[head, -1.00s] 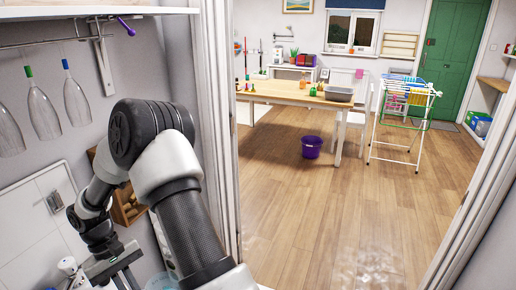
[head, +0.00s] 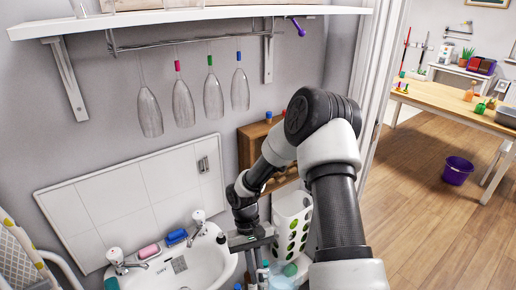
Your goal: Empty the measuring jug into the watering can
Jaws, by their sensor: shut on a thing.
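My gripper (head: 252,243) is at the end of my arm, low over the right end of the white sink. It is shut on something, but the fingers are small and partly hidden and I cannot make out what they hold. I cannot pick out a measuring jug or a watering can in the head view. Small bluish things (head: 264,271) show just below and beside the gripper, too small to name.
The sink (head: 185,268) has two taps, with a pink and a blue item on its back edge. Hanging glasses (head: 184,103) are under a white shelf (head: 190,20). A white basket (head: 290,222) stands right of the gripper. A purple bucket (head: 457,170) and wooden table (head: 440,92) are beyond the doorway.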

